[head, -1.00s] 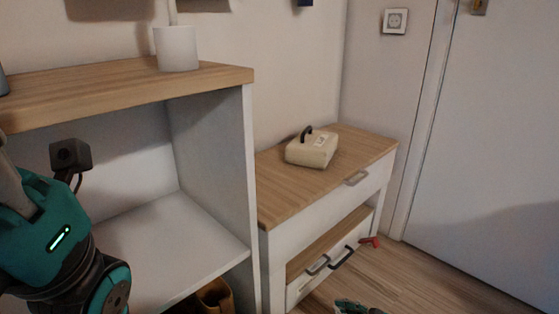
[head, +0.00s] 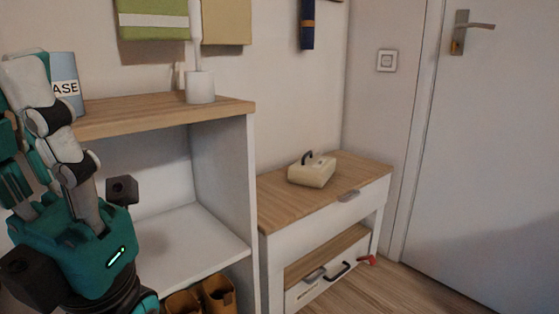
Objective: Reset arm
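My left arm stands upright at the left of the head view, in front of the shelf unit. My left gripper (head: 45,110) points upward, with pale jointed links above a teal body with a small light. My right gripper is out of view.
The wood-topped shelf unit (head: 150,117) holds a white cylindrical holder (head: 200,88) and a blue-white container (head: 66,84). Brown shoes (head: 218,292) sit low inside. A low cabinet (head: 274,207) carries a cream box (head: 312,173). A red item (head: 367,260) lies near it. A door (head: 480,150) stands right.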

